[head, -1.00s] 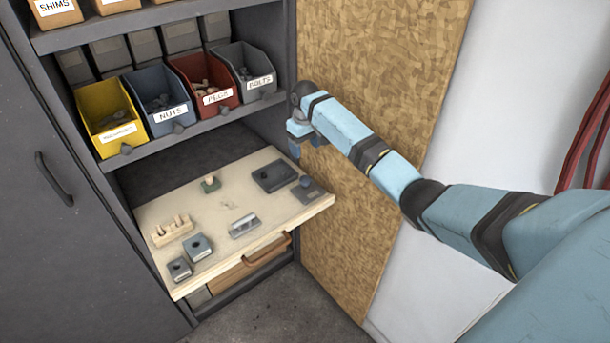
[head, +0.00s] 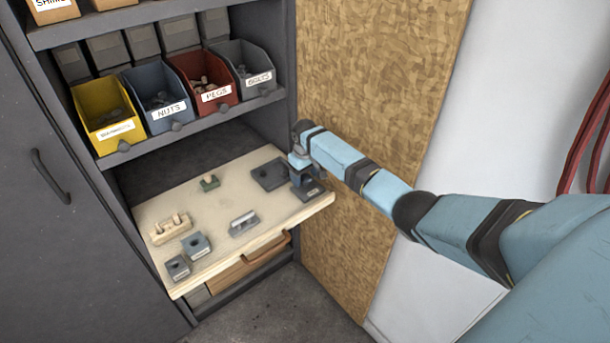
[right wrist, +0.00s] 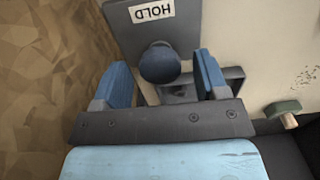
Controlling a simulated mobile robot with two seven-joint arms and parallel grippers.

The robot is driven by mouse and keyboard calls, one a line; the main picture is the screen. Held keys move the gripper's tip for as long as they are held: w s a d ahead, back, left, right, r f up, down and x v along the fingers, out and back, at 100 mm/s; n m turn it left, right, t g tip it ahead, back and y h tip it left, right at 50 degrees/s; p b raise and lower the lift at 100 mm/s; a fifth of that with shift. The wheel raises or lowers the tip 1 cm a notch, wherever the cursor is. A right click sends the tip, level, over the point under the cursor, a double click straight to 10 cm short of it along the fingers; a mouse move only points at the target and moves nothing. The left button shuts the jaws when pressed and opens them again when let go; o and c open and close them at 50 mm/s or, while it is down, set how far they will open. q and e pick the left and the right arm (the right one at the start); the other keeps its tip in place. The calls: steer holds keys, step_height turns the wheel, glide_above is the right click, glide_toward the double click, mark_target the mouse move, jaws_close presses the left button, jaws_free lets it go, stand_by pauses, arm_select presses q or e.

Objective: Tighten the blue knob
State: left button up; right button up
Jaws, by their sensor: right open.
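The blue knob (right wrist: 160,64) stands on a grey plate (right wrist: 183,30) labelled HOLD in the right wrist view. In the head view the plate (head: 314,193) lies at the right front corner of the wooden board, and my gripper mostly hides the knob. My right gripper (right wrist: 161,58) is open, with one blue finger on each side of the knob. Gaps show between the knob and both fingers. In the head view this gripper (head: 305,178) is low over the plate. My left gripper is not in view.
The pale board (head: 225,203) also carries a dark block (head: 268,175), a green piece (head: 209,182), a metal bracket (head: 243,223), a wooden peg holder (head: 171,229) and two grey blocks (head: 196,244). A shelf of labelled bins (head: 170,97) hangs above. A chipboard panel (head: 375,100) stands close at right.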

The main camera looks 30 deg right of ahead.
steer(key=c, duration=0.9)
steer(key=shift+r, duration=0.1)
